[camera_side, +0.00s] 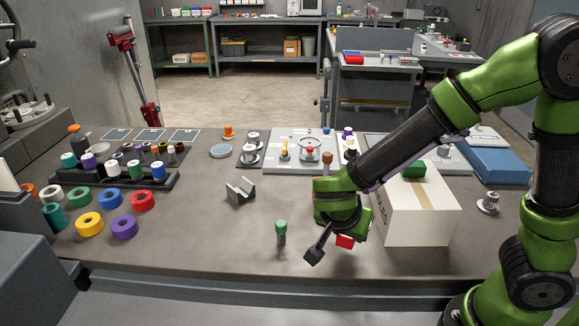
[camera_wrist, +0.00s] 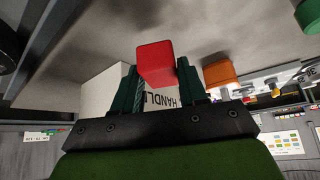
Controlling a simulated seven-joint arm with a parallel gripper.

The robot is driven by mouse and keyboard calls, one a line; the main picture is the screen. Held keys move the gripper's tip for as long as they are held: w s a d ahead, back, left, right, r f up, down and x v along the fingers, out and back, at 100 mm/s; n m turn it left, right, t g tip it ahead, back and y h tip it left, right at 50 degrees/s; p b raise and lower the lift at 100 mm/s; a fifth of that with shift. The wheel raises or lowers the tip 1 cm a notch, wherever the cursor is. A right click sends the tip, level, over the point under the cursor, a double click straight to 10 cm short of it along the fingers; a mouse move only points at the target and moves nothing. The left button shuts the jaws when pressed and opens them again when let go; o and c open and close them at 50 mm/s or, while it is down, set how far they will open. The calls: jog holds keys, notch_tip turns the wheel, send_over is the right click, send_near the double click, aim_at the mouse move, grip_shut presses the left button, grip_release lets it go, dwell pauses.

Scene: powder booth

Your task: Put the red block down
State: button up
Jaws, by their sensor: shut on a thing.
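My gripper (camera_wrist: 157,82) is shut on the red block (camera_wrist: 155,60), which sits between its two dark fingers in the wrist view. In the side view the red block (camera_side: 345,240) shows just below my green wrist, near the front of the bench and left of the white box. My wrist hides part of it. I cannot tell whether the block touches the bench top (camera_side: 200,245).
The white box (camera_side: 415,218) stands close on the right, with a green block (camera_side: 413,169) on top. A green-capped cylinder (camera_side: 281,229) stands to the left. A grey V-shaped block (camera_side: 240,190) lies behind it. An orange block (camera_wrist: 219,73) shows beside my fingers.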

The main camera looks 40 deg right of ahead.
aim_at(346, 243)
jog(key=shift+f, duration=1.9)
jog(key=o, duration=1.1)
jog(key=shift+f, duration=0.1)
jog(key=shift+c, duration=0.2)
jog(key=v, duration=1.2)
jog(key=s+d+r+n+t+y, duration=0.4)
jog(key=d+r+n+y, duration=0.4)
jog(key=n, duration=0.2)
jog(key=shift+s+d+r+t, duration=0.15)
jog(key=shift+d+r+t, duration=0.2)
jog(key=shift+t, duration=0.15)
